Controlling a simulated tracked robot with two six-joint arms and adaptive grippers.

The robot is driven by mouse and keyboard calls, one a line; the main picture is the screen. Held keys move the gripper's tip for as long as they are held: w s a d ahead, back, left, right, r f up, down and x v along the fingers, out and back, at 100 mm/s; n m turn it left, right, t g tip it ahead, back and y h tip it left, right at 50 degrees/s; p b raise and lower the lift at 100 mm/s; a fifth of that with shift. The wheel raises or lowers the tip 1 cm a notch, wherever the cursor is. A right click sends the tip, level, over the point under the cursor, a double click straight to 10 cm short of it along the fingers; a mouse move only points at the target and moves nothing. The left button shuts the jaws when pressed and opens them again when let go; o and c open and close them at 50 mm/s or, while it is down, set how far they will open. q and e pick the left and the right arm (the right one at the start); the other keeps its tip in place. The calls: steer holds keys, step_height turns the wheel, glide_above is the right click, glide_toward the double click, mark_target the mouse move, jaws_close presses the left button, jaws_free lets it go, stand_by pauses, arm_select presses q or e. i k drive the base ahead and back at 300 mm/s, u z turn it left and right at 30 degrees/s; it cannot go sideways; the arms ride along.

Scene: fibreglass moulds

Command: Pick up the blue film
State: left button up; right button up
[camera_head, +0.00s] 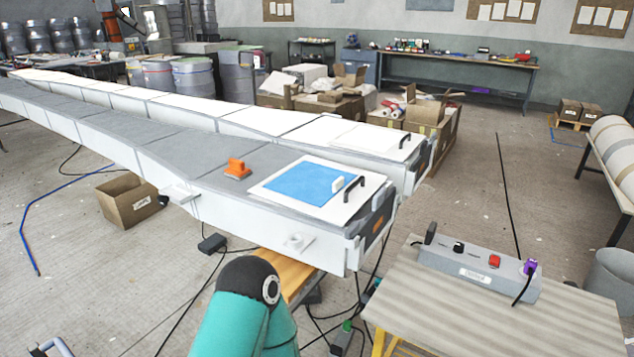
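The blue film (300,184) lies flat on a white panel (268,194) at the near end of a long grey mould (190,150). A small white block (338,184) sits at the film's right edge. A black handle (348,190) stands on the panel just right of the film. A teal arm link of mine rises at the bottom centre, below and in front of the mould. Neither of my grippers shows in this view, so their state is hidden.
An orange tool (238,170) sits on the mould left of the film. A second long mould (270,122) runs behind. A table (440,320) with a grey control box (475,272) stands at the right. An open carton (130,203) and cables lie on the floor.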

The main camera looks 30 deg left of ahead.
mark_target(314, 184)
steer(key=z, duration=1.45)
steer(key=i, duration=0.1)
steer(key=u, duration=2.45)
steer(key=i, duration=0.2)
steer(key=u, duration=2.1)
steer(key=k, duration=0.95)
steer(key=z, duration=1.25)
steer(key=i, duration=0.6)
steer(key=u, duration=0.25)
